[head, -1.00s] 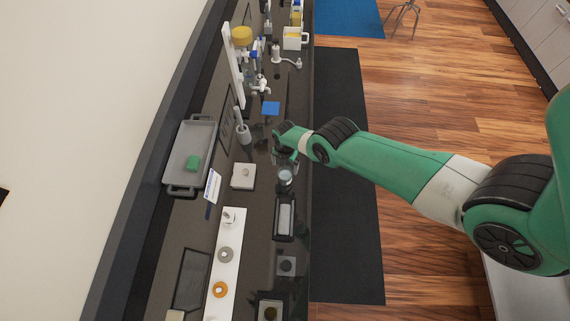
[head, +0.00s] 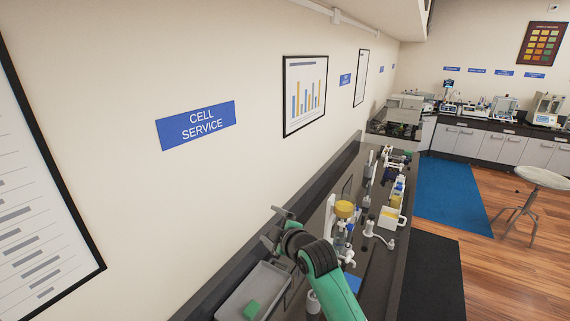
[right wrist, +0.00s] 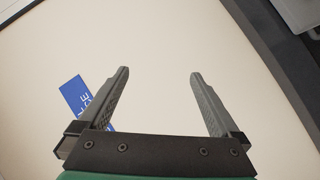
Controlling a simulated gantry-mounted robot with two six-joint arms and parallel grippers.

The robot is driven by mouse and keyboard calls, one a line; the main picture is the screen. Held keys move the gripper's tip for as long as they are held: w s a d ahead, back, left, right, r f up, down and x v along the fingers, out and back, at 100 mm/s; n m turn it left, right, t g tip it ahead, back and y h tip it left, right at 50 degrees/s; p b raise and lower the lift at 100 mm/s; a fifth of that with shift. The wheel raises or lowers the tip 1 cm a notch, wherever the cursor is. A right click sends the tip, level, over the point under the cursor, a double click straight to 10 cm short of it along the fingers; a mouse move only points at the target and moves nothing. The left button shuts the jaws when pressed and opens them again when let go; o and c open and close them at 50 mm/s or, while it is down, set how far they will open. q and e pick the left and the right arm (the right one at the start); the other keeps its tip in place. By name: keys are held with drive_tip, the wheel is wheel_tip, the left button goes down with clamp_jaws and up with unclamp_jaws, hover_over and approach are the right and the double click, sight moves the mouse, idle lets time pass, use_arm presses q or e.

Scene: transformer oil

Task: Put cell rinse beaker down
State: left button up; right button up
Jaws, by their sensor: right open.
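My right gripper (head: 270,228) is raised above the back part of the bench, near the wall. In the right wrist view its two fingers (right wrist: 160,76) are wide apart with nothing between them, and beyond them are the wall and the blue sign (right wrist: 80,98). I cannot make out the cell rinse beaker in either current view; the near part of the bench is outside the head picture. My left gripper is not in view.
Farther along the bench stand a yellow-topped apparatus (head: 345,209), a white fitting (head: 379,234) and a white box (head: 390,219). The wall is close behind the bench.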

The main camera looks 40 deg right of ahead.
drive_tip(key=s+a+r+m+t+y, duration=0.1)
drive_tip(key=s+a+r+t, duration=0.25)
drive_tip(key=r, duration=0.55)
drive_tip(key=s+a+r+m+t, duration=0.25)
drive_tip(key=a+r, duration=0.25)
drive_tip(key=r, duration=0.4)
drive_tip(key=s+a+r+m+t+y, duration=0.1)
drive_tip(key=s+a+r+t, duration=0.25)
drive_tip(key=r, duration=0.65)
drive_tip(key=s+a+r+m+t+y, duration=0.1)
drive_tip(key=s+a+r+t, duration=0.1)
drive_tip(key=s+r, duration=0.3)
drive_tip(key=s+a+r+m+t+y, duration=0.2)
drive_tip(key=s+a+r, duration=0.2)
drive_tip(key=s, duration=0.7)
wheel_tip(320, 180, up, 2)
drive_tip(key=shift+s+t, duration=0.1)
drive_tip(key=shift+t, duration=0.15)
